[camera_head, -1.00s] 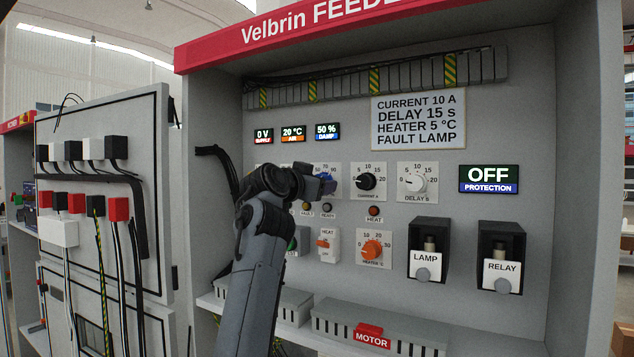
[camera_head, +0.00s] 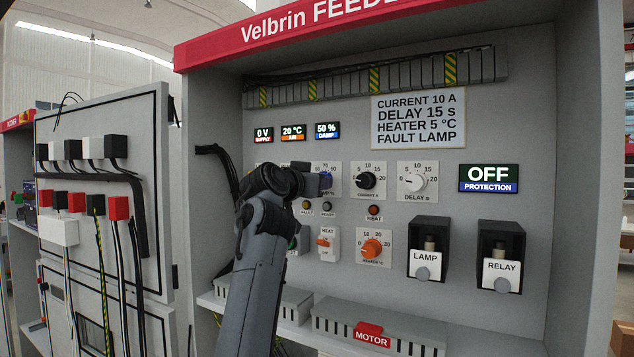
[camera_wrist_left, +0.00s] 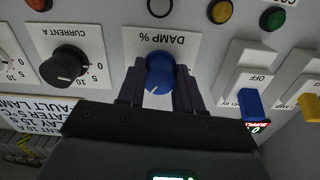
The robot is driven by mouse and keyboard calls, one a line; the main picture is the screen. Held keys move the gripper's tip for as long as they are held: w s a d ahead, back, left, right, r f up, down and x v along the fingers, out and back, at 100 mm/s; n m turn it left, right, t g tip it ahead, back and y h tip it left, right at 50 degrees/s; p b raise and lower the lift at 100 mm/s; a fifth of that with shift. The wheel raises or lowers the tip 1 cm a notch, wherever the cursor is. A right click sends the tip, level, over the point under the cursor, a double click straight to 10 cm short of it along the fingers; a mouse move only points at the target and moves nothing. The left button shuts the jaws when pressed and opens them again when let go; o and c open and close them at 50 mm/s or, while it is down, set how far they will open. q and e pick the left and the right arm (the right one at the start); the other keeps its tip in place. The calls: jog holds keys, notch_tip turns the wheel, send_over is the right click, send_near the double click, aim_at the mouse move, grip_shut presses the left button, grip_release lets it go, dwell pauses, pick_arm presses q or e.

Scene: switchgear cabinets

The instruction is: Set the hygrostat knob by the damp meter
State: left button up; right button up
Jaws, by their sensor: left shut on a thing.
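The blue hygrostat knob, labelled DAMP %, shows in the left wrist view (camera_wrist_left: 159,76) between the two fingers of my left gripper (camera_wrist_left: 160,88). The fingers are shut on its sides. In the head view my left gripper (camera_head: 312,184) is at the panel, and it and my wrist hide most of the knob (camera_head: 326,181) and part of its scale plate. The damp meter (camera_head: 327,131) above reads 50 %. My right gripper is in neither view.
Right of the knob are the black CURRENT A knob (camera_head: 366,180) and the white DELAY S knob (camera_head: 414,181). The orange HEATER knob (camera_head: 372,248) and HEAT switch (camera_head: 326,244) are below. A notice (camera_head: 418,119) reads HEATER 5 °C. The protection display (camera_head: 488,178) reads OFF.

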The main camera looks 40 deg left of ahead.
pick_arm(q)
jog(key=shift+d+r+n+p, duration=0.1)
jog(key=shift+n+p, duration=0.6)
jog(key=shift+n, duration=3.8)
jog(key=shift+d+r+n+p, duration=0.1)
jog(key=shift+n+p, duration=0.55)
jog(key=shift+n, duration=3.85)
jog(key=shift+f, duration=0.1)
jog(key=o, duration=1)
jog(key=shift+o, duration=0.2)
